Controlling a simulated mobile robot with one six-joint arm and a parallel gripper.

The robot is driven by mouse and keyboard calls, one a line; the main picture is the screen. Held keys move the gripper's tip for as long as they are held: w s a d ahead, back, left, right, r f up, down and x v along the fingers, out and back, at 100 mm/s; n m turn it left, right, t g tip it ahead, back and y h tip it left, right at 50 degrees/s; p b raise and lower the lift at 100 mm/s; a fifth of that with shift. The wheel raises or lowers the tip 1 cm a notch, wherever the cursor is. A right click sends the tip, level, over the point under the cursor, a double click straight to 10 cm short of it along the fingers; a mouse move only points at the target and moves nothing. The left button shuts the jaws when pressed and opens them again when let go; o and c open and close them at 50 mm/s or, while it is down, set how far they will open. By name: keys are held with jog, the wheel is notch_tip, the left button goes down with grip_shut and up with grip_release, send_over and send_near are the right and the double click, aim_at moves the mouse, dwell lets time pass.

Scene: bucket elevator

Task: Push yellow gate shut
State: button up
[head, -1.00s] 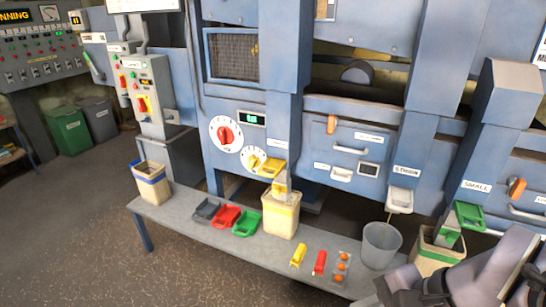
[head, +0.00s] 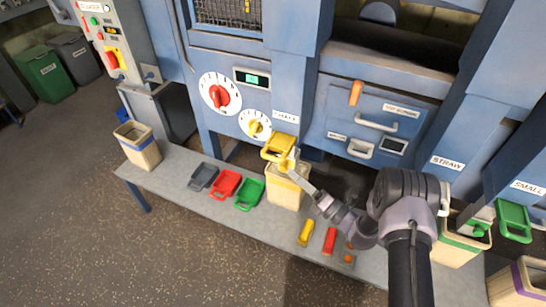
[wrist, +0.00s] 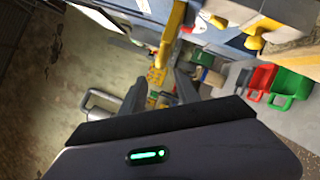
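The yellow gate (head: 279,147) sticks out from the blue machine below the yellow dial. It sits above a cream bin (head: 284,190). My gripper (head: 294,176) has reached in from the right, close to the gate's lower right side and over the bin. In the wrist view a yellow part (wrist: 172,35), likely the gate, shows just beyond my fingers (wrist: 160,88). The two dark fingers stand apart with nothing held between them. I cannot tell whether they touch the gate.
Grey (head: 203,177), red (head: 225,184) and green (head: 249,193) scoops lie on the bench (head: 190,194) left of the bin. A yellow (head: 306,233) and a red (head: 330,241) item lie in front. A green gate (head: 514,220) is at the right.

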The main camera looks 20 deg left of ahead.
aim_at(274, 157)
jog(key=b+x, duration=0.2)
jog(key=x, duration=0.8)
jog(key=shift+w+a, duration=0.15)
jog(key=shift+a, duration=0.1)
grip_shut()
jog(key=shift+w+r, duration=0.1)
dwell(0.8)
